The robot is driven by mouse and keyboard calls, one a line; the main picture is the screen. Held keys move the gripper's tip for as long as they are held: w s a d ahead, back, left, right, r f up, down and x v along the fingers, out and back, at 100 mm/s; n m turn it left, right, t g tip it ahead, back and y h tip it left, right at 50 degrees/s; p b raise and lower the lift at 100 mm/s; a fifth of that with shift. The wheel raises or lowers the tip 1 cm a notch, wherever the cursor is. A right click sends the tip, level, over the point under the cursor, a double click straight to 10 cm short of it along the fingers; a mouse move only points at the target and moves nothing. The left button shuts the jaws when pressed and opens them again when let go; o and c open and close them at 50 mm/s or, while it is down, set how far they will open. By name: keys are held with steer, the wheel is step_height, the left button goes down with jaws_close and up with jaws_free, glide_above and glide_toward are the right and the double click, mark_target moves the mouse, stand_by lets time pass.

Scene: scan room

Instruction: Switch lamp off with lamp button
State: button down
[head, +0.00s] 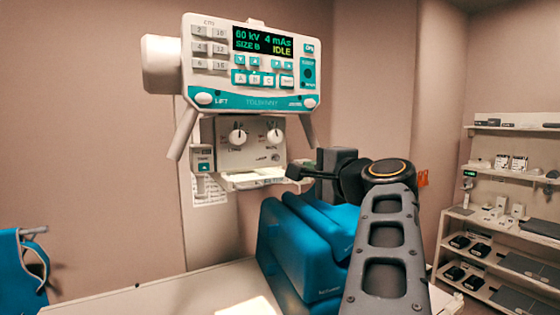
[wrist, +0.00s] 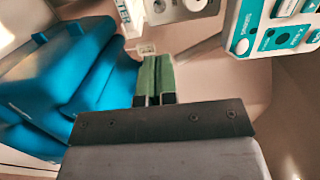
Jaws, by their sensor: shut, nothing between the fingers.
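The lamp button (head: 276,157) is a small round spot beside the "LAMP" label on the beige box under the control console, below two white knobs. My gripper (head: 294,172) is just right of and below it in the head view, apart from it as far as I can tell. In the wrist view my gripper (wrist: 156,58) shows two greenish fingers side by side, shut and empty. They point towards the box (wrist: 180,14), whose lower part is at the top of that view. I cannot make out the button there. A bright patch (head: 248,307) lies on the pale table.
The console (head: 250,93) with its lit display hangs above the box. A blue padded block (head: 300,260) stands on the table (head: 185,295) below my arm. Shelves (head: 500,215) stand at the far right. A blue chair-like item (head: 20,270) is at the left.

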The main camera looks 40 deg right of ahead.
mark_target(276, 157)
steer(key=w+p, duration=0.1)
steer(key=w, duration=0.3)
steer(key=w+d+p, duration=0.1)
steer(key=w, duration=0.3)
steer(key=w+p, duration=0.2)
steer(key=w, duration=0.2)
steer(key=shift+d+r, duration=0.1)
steer(key=shift+d, duration=0.2)
steer(key=shift+w+d+p, duration=0.15)
steer(key=shift+w+p, duration=0.2)
steer(key=shift+w, duration=0.6)
steer(key=shift+w, duration=0.15)
steer(key=shift+w+f, duration=0.2)
steer(key=shift+w, duration=0.1)
steer(key=shift+w+r+b, duration=0.1)
steer(key=shift+r+b, duration=0.05)
steer(key=shift+b, duration=0.2)
steer(key=shift+r, duration=0.1)
